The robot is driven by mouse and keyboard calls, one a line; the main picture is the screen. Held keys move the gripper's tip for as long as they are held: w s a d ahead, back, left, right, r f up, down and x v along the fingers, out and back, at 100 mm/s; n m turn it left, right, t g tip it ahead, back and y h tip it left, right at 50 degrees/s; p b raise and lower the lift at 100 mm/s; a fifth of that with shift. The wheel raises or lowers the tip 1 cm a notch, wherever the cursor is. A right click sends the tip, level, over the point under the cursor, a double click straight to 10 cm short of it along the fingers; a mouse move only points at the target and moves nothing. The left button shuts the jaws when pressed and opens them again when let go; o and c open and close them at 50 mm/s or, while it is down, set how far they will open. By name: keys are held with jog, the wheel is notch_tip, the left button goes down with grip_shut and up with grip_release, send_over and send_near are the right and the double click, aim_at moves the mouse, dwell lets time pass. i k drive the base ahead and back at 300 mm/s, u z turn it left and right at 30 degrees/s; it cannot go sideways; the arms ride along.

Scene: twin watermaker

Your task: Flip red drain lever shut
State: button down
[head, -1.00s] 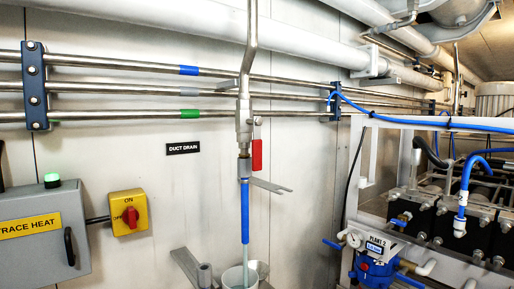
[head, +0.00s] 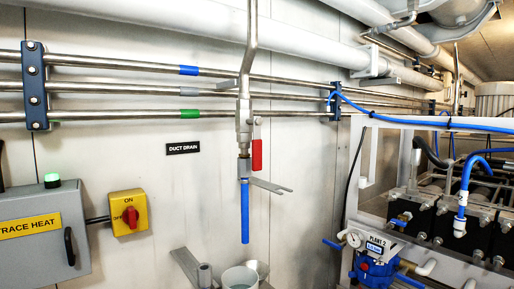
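The red drain lever (head: 257,154) hangs straight down beside the valve on the vertical steel drain pipe (head: 245,105), just right of the "DUCT DRAIN" label (head: 183,148). Below the valve a blue hose (head: 245,211) hangs down. Its lower end is above a pale bucket (head: 240,276), cut by the bottom edge of the picture. No stream shows between the hose end and the bucket. My gripper is not in view, and nothing touches the lever.
A grey "TRACE HEAT" box (head: 38,255) and a yellow isolator with a red knob (head: 128,212) are on the left. A metal bracket (head: 270,186) sticks out right of the hose. A white frame and blue "PLANT 2" unit (head: 376,262) stand on the right.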

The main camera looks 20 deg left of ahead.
aim_at(256, 143)
jog(key=z, duration=0.7)
jog(key=i, duration=0.55)
jog(key=u, duration=1.15)
